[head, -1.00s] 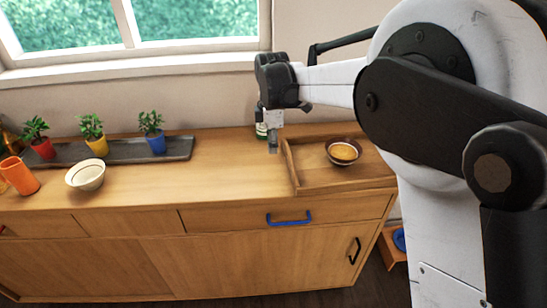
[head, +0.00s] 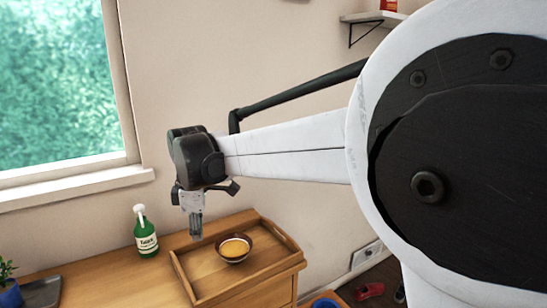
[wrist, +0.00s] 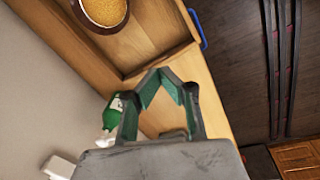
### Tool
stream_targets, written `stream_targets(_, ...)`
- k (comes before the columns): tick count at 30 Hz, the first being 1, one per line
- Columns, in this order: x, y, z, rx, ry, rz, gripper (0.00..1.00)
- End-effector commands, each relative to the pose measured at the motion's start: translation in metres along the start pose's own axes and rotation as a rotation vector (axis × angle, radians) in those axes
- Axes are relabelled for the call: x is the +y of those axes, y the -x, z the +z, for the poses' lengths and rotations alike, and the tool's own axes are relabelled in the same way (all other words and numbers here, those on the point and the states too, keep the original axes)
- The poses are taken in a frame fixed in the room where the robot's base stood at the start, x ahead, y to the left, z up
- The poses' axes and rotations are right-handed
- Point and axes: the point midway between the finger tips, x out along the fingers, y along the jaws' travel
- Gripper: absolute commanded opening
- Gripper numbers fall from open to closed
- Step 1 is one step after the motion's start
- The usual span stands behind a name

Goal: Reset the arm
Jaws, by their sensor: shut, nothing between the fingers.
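My gripper (head: 195,232) hangs pointing down at the end of my white and black arm in the head view. It is shut and empty. It appears in front of the left part of a wooden tray (head: 185,278), above the cabinet top; the exact height is hard to tell. In the wrist view my gripper (wrist: 163,78) shows its fingers drawn together at the tips, with nothing between them. The tray (wrist: 165,56) also shows there, beyond the fingers.
A dark bowl of orange-yellow food (head: 235,249) sits in the tray. A green bottle (head: 146,240) stands left of the tray. A blue pot with a plant (head: 9,290) is at the lower left. A wall shelf (head: 372,17) is at the upper right.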

Motion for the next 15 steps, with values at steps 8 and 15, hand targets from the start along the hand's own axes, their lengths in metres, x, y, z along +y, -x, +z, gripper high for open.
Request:
stream_targets(8, -0.035, 0.045, 0.098, 0.031, -0.341, 0.094, 0.00)
stream_targets(15, -0.080, 0.069, 0.169, 0.069, -0.629, 0.176, 0.00)
